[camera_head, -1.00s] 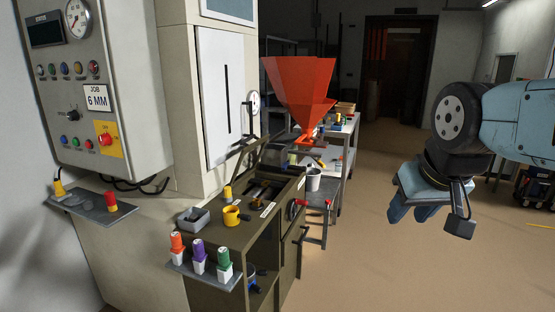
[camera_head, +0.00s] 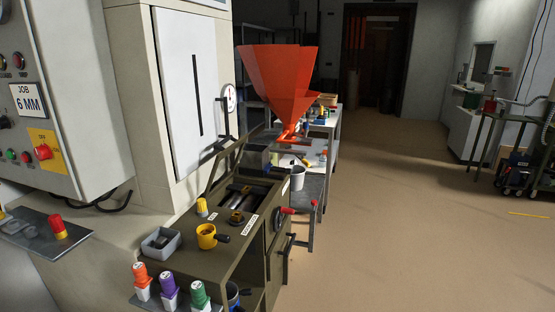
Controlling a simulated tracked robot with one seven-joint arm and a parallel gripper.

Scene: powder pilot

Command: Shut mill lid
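The mill looks to be the olive cabinet (camera_head: 232,265) at centre left. Its top has a dark opening (camera_head: 246,190) with metal parts inside. A thin olive panel, which looks like the mill lid (camera_head: 223,167), stands raised and tilted along the far left side of the opening. I see it nearly edge-on, so its face is mostly hidden. A red-tipped handle (camera_head: 285,211) sticks out from the cabinet's right side. My gripper and arm are out of view.
A yellow mug (camera_head: 207,237) and a grey box (camera_head: 160,243) stand on the cabinet top. Several coloured-cap bottles (camera_head: 168,289) sit on a front shelf. An orange hopper (camera_head: 278,80) and workbench are beyond. The control panel (camera_head: 55,100) is left; open floor (camera_head: 400,220) lies right.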

